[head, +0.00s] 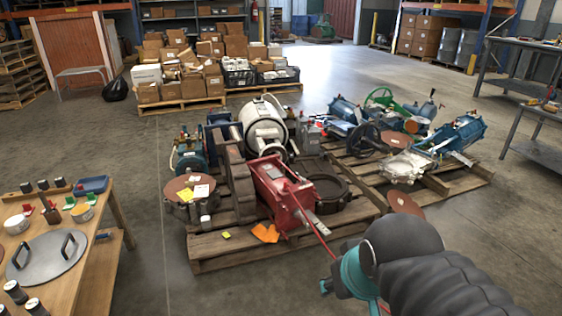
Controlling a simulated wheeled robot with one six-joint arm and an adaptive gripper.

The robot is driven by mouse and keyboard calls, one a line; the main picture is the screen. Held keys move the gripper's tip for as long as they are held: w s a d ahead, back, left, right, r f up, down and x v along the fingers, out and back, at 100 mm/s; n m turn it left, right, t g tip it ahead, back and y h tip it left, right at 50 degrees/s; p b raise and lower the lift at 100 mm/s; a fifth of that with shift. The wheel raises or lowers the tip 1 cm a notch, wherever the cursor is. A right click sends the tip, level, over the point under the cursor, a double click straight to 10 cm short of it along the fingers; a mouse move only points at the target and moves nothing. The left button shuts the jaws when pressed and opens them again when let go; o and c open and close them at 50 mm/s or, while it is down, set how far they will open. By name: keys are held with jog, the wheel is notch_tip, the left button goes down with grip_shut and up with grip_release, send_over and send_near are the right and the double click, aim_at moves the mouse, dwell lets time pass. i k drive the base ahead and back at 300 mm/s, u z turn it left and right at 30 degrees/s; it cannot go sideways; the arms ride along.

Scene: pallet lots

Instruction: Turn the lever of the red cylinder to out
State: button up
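The red cylinder (278,195) lies on the front wooden pallet, its near end pointing toward me and slightly right. A grey metal fitting (309,222) is at its near end. A thin red bar or line (317,232) runs from near it down toward my arm; I cannot tell whether this is the lever. No lever position or "out" marking is readable. My arm, with a dark sleeve and teal end, comes in at the lower right, in front of the pallet. My gripper's fingers cannot be made out, and I see nothing held.
A second loaded pallet (437,184) adjoins at right. A wooden workbench (84,245) stands at left. Floor between bench and pallet is clear.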

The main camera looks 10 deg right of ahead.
aim_at(303, 181)
jog(key=z, duration=0.05)
jog(key=i, duration=1.7)
jog(key=z, duration=0.2)
